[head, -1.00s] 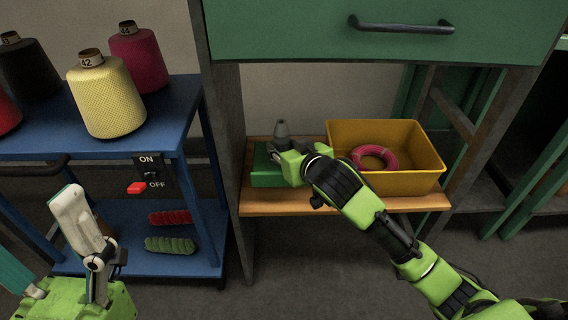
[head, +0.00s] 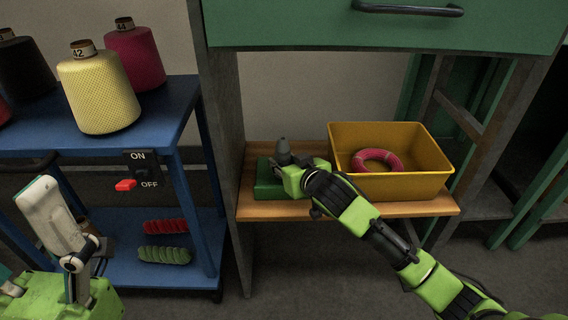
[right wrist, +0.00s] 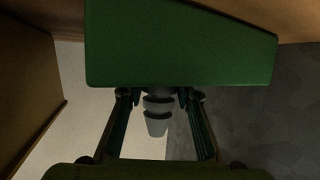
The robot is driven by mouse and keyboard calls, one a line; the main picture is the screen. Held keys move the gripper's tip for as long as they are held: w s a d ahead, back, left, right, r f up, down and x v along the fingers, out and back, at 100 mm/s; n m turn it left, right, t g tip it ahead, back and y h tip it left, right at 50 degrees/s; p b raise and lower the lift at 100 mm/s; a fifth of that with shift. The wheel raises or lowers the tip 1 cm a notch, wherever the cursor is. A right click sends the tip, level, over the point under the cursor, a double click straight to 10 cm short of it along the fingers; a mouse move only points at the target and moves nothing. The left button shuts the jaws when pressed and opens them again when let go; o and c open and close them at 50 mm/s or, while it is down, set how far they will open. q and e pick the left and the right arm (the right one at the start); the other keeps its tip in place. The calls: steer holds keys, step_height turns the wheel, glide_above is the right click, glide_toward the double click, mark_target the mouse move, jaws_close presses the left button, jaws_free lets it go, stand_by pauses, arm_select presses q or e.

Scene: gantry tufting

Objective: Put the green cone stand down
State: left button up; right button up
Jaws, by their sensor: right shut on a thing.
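The green cone stand has a flat green base (head: 268,186) and a grey cone-shaped peg (head: 283,148), and it is upright over the left end of the wooden shelf (head: 350,210). My right gripper (head: 290,168) is shut on the stand near its peg. In the right wrist view the green base (right wrist: 180,48) fills the top and the grey peg (right wrist: 157,118) shows between my fingers. I cannot tell whether the base touches the shelf or hangs just above it. My left arm shows at the lower left, away from the stand; its fingertips are unclear.
A yellow bin (head: 400,184) with a pink ring (head: 377,160) stands right of the stand. A green drawer (head: 300,25) hangs above. At left, a blue rack (head: 150,125) carries yarn cones, including a yellow one (head: 97,90), and an ON/OFF switch (head: 125,185).

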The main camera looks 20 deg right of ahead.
steer(key=o, duration=1.2)
steer(key=shift+f, duration=0.1)
